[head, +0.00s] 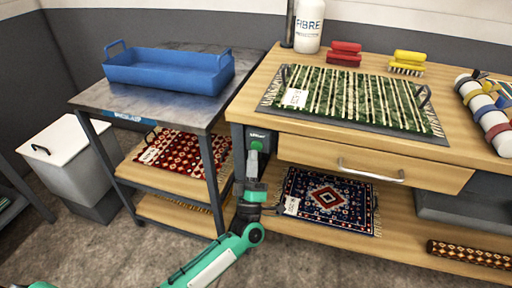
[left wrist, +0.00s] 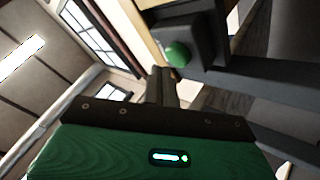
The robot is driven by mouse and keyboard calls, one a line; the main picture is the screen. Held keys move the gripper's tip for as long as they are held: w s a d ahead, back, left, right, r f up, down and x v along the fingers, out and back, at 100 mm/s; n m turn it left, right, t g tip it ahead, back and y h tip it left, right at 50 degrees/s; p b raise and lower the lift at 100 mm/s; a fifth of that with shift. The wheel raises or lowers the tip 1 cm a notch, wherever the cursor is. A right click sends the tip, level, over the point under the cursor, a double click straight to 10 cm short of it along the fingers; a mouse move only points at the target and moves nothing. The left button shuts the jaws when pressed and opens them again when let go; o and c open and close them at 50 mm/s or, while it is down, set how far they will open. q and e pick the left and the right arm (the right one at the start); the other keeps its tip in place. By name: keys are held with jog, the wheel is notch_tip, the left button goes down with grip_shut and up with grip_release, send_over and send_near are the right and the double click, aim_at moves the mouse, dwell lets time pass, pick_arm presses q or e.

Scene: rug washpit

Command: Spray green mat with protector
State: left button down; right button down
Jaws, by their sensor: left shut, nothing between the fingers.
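The green mat (head: 358,98), with cream stripes, fringed ends and a white tag, lies flat on a dark tray with a handle at each end, on the wooden workbench. A white bottle labelled FIBRE (head: 308,30) stands upright behind it; the smaller lettering is too small to read. My left gripper (head: 255,150) is shut and empty in front of the bench's left end, below the top and just below a dark box with a green button (head: 257,136). The left wrist view shows the closed fingers (left wrist: 161,78) close to the green button (left wrist: 178,54); contact is unclear. My right gripper is out of view.
Red (head: 345,53) and yellow (head: 407,62) brushes lie behind the mat. A metal cart (head: 88,97) with a blue tub (head: 168,70) stands at left. A red rug (head: 182,153) and blue rug (head: 328,201) lie on lower shelves.

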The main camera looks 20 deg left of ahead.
pick_arm(q)
jog(key=shift+w, duration=0.1)
jog(key=shift+w, duration=0.35)
jog(key=shift+w+b, duration=0.3)
jog(key=shift+w, duration=0.25)
dwell(0.8)
jog(key=shift+s, duration=0.15)
dwell(1.6)
jog(key=shift+s+p, duration=0.4)
jog(key=shift+s, duration=0.45)
jog(key=s+p, duration=0.2)
jog(key=s, duration=0.3)
